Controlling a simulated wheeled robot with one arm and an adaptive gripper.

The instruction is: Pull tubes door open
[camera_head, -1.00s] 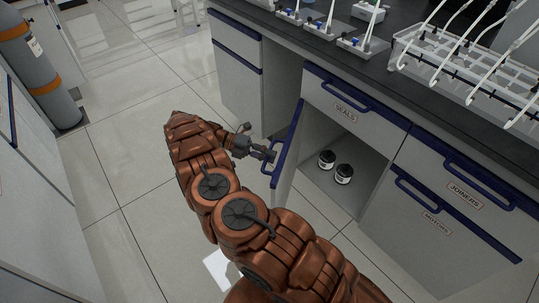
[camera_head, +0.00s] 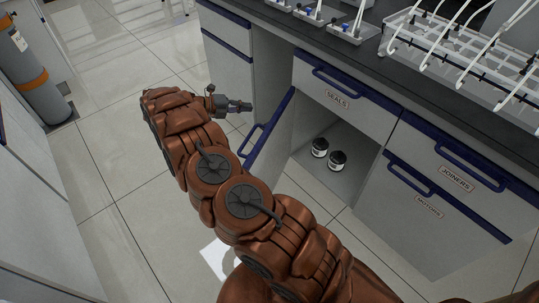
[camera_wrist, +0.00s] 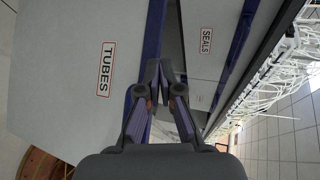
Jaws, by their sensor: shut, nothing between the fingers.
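The tubes door (camera_head: 272,143) stands open under the SEALS drawer, swung out to the left, with its blue edge and handle (camera_head: 254,139) on its outer side. Its outer face with the TUBES label (camera_wrist: 105,69) shows in the wrist view, turned sideways. My gripper (camera_head: 247,107) is beyond the handle in the head view, near the door's top edge and off the handle. In the wrist view my gripper's fingers (camera_wrist: 158,68) are shut and empty, close to the blue edge. Whether they touch the door I cannot tell.
Two dark jars with white labels (camera_head: 320,147) (camera_head: 337,160) stand inside the cabinet. The SEALS drawer (camera_head: 340,92), JOINERS drawer (camera_head: 452,172) and MOTORS door (camera_head: 425,215) are shut. A grey gas cylinder (camera_head: 30,75) stands at far left. Tiled floor left of the door is free.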

